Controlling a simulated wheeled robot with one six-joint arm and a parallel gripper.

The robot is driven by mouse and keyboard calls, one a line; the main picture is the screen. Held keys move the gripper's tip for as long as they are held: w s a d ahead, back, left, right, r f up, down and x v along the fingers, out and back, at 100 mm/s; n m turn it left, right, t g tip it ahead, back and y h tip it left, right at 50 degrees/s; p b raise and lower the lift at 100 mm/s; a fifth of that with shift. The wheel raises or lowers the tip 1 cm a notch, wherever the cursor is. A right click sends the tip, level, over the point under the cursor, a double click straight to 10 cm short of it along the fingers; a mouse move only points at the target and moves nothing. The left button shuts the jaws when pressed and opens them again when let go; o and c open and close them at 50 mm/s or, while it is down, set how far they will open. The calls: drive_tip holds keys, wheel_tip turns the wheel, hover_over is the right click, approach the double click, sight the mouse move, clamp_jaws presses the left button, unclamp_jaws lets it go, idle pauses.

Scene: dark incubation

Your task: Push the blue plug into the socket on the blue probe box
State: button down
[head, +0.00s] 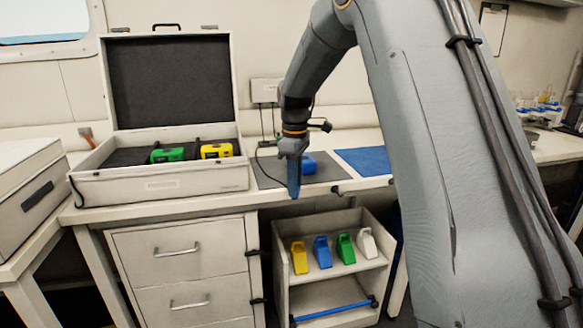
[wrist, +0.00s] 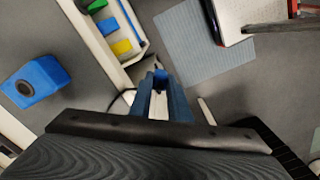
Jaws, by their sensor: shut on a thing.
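My gripper (head: 293,150) points down above the front edge of the bench and is shut on the blue plug (head: 294,178). The plug hangs below my jaws, and it also shows in the wrist view (wrist: 176,98), partly hidden at my gripper's near end. The blue probe box (head: 309,163) lies on the grey mat (head: 327,178) just behind and right of my gripper in the head view, partly covered by it. In the wrist view the blue probe box (wrist: 44,72) is at the left, with a dark round socket (wrist: 25,88) on one face. Plug and box are apart.
An open case (head: 163,182) at the left holds a green box (head: 167,154) and a yellow box (head: 216,150). A blue mat (head: 362,161) lies to the right. Below the bench, a shelf unit (head: 335,268) holds several coloured pieces. A drawer cabinet (head: 182,262) stands beside it.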

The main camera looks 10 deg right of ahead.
drive_tip(key=s+f+m, duration=0.7)
drive_tip(key=s+f, duration=0.2)
drive_tip(key=s, duration=0.1)
drive_tip(key=shift+s+f+m, duration=0.3)
drive_tip(key=shift+s, duration=0.1)
drive_tip(key=shift+a, duration=0.15)
